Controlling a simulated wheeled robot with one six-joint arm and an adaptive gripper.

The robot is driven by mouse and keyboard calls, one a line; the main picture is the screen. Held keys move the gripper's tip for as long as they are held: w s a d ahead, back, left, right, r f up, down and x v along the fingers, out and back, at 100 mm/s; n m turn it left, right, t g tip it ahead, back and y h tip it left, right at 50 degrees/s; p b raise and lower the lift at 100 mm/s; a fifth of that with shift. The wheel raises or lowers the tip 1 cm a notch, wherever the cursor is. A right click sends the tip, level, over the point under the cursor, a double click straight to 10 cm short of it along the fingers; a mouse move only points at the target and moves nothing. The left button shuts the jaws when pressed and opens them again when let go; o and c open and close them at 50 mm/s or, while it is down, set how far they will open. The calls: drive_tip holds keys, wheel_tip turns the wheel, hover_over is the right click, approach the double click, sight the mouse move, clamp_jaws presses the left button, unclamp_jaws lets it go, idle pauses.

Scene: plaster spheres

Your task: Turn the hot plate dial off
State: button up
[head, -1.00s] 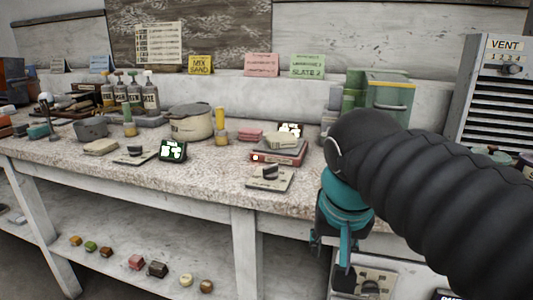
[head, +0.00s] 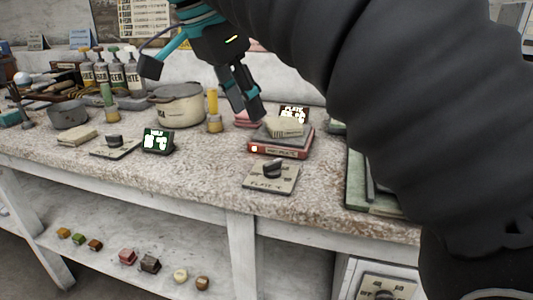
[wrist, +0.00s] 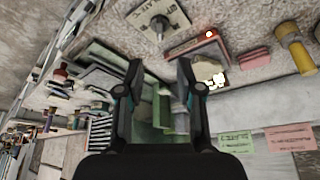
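The hot plate dial is a dark knob (head: 272,168) on a flat grey panel (head: 265,185) marked "PLATE", near the bench's front edge. In the wrist view the knob (wrist: 158,27) is near the top, beyond the fingertips. The red hot plate (head: 279,149) sits just behind the panel, with a pale block (head: 284,128) on top. Its small display (head: 294,115) is lit, but its digits are too small to read. My gripper (head: 246,112) is in the air above and behind the dial, near the hot plate. In the wrist view its fingers (wrist: 160,72) are apart, with nothing between them.
A second dial (head: 114,141) stands left beside a lit display (head: 158,140). A cream pot (head: 178,106) and a yellow-handled tool (head: 213,108) stand behind. A green tray (head: 370,203) is right of the panel. A third dial (head: 384,292) is below the bench.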

sight(271, 162)
drive_tip(key=b+x, duration=0.2)
drive_tip(key=x, duration=1)
drive_tip(key=shift+s+f, duration=0.1)
clamp_jaws()
